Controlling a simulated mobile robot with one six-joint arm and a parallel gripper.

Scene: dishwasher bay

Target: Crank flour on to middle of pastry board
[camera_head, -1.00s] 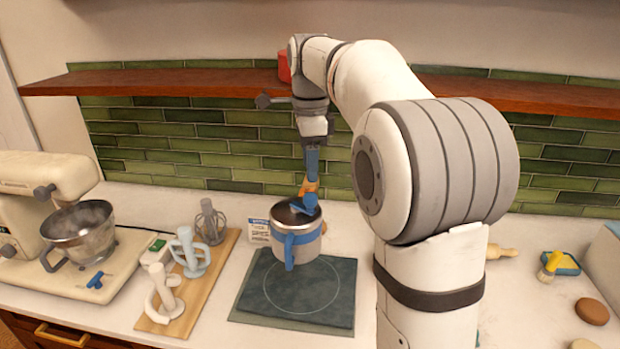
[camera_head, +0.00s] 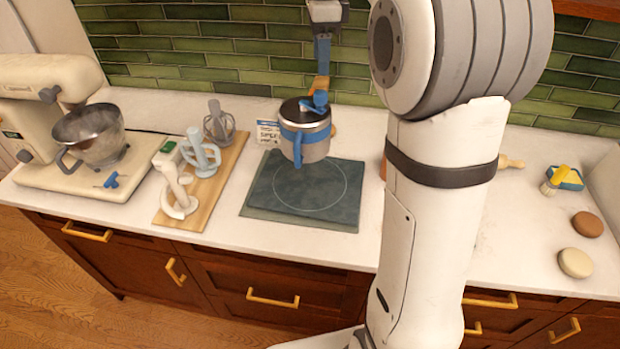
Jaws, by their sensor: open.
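The flour sifter (camera_head: 291,142) is a grey can with a dark top, blue bands and a blue handle at its front. It is upright at the back edge of the pastry board (camera_head: 262,197); I cannot tell whether it rests there or hangs above. The board is dark green with a thin circle marked on it, and no flour shows on it. A small blue crank (camera_head: 318,101) is at the sifter's top. My gripper (camera_head: 320,86), blue with orange tips, points down right at the crank and is open. Contact between tips and crank is too small to tell.
A stand mixer (camera_head: 45,85) with a metal bowl is at left. A wooden board (camera_head: 226,163) with mixer attachments lies between it and the pastry board. A card (camera_head: 267,134) stands behind. A brush (camera_head: 555,180), a rolling pin end (camera_head: 511,162) and round items (camera_head: 575,263) are at right.

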